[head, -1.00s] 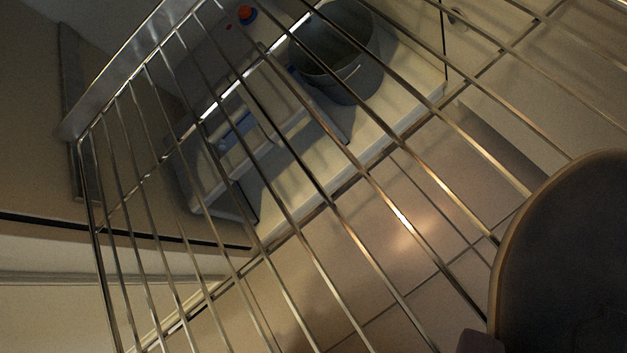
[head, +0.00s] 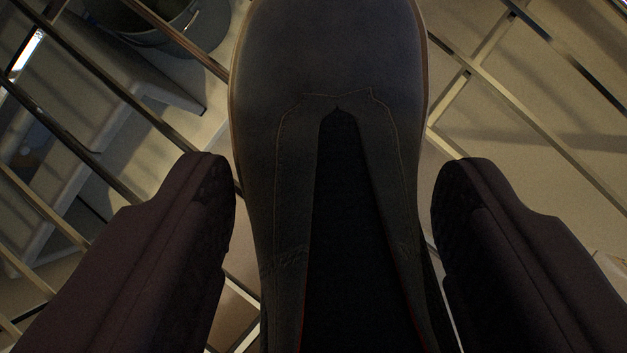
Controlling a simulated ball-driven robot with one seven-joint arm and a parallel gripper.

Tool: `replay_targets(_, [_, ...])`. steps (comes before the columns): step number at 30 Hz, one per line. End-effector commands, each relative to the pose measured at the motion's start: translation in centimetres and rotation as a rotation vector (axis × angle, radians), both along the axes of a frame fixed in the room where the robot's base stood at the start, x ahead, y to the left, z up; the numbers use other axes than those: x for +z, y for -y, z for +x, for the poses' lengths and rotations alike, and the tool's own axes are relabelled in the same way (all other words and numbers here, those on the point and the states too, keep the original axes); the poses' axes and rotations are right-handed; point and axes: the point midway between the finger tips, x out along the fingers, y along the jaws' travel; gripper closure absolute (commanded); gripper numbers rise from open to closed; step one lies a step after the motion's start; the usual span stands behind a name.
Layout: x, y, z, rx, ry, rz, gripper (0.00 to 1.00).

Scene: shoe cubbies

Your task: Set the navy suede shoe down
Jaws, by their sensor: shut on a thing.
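The navy suede shoe (head: 330,60) fills the middle of the head view, its rounded toe pointing to the top edge and its dark opening toward the bottom. It looks dark grey-blue in this dim light, with a thin tan sole edge. My gripper (head: 335,170) has one dark finger on each side of the shoe and is shut on it. The heel is cut off by the bottom edge. A rack of metal bars (head: 570,75) lies behind the shoe; I cannot tell whether the shoe touches it.
Beyond the bars at the upper left are a grey bucket (head: 190,30) and a pale bench-like surface (head: 130,85). Pale tiled floor or wall shows through the bars at the right. The bars run close around the shoe on both sides.

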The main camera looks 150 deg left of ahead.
Motion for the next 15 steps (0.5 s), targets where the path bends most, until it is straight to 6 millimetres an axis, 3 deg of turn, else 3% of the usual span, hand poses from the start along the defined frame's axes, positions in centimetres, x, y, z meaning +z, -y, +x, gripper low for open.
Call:
replay_targets(10, [-0.33, 0.0, 0.03, 0.001, 0.001, -0.001, 0.7])
replay_targets(11, [-0.22, 0.0, 0.01, 0.001, 0.0, -0.001, 0.3])
replay_targets(13, [-0.16, 0.01, 0.02, 0.001, 0.001, -0.001, 0.14])
replay_targets(15, [-0.15, 0.01, 0.01, 0.001, 0.001, -0.001, 0.1])
